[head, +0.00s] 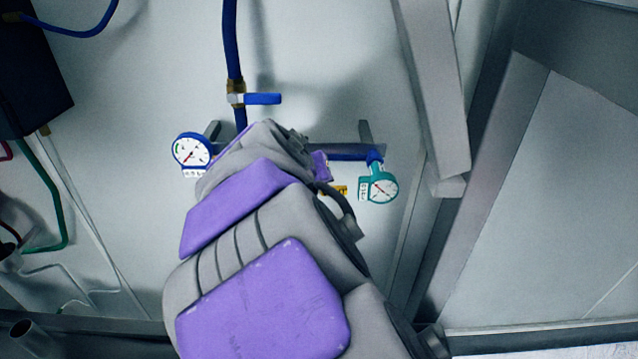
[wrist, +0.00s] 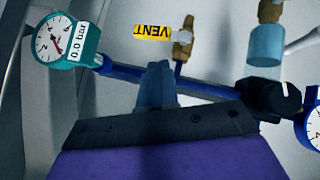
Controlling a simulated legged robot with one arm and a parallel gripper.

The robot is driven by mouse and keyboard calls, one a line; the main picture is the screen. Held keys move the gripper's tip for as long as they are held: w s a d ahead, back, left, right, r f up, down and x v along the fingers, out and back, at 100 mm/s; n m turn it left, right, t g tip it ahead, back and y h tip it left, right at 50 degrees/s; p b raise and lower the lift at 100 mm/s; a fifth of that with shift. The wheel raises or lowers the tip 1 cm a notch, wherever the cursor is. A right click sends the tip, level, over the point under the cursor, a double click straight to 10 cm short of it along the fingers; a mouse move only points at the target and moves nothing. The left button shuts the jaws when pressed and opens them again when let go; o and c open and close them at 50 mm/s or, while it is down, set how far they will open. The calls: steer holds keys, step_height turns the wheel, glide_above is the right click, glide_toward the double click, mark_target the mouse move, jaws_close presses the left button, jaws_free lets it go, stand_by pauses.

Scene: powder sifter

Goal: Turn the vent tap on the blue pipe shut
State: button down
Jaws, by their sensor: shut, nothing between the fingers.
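The yellow VENT label (wrist: 153,32) shows upside down in the wrist view. Beside it a small brass tap (wrist: 183,46) hangs on a short stub from the blue pipe (wrist: 210,89). The tap's handle position is hard to tell. My gripper (wrist: 158,68) is shut and empty, in front of the blue pipe, with its tips to the lower left of the tap in the wrist view. I cannot tell whether it touches the pipe.
A teal gauge (wrist: 55,40) reading 0.0 bar ends the pipe; a blue-rimmed gauge (head: 192,151) is at the other end. A blue-lever valve (head: 262,98) sits above on a vertical pipe.

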steer(key=w+r+m+g+y+p, duration=0.1)
steer(key=w+r+g+y+p, duration=0.1)
steer(key=w+r+g+p, duration=0.75)
steer(key=p, duration=0.2)
glide_above(333, 187)
steer(key=a, duration=0.1)
step_height(333, 187, down, 6)
steer(key=shift+m+t+y, duration=0.25)
steer(key=shift+m+y, duration=0.15)
steer(key=f, duration=0.2)
steer(key=f+p, duration=0.1)
steer(key=f, duration=0.2)
steer(key=d+f, duration=0.1)
steer(key=f, duration=0.1)
steer(key=shift+d+f, duration=0.1)
steer(key=shift+f, duration=0.2)
steer(key=shift+f+p, duration=0.25)
steer(key=shift+p, duration=0.05)
steer(key=shift+a+f, duration=0.1)
steer(key=shift+a, duration=0.2)
steer(key=shift+d, duration=0.1)
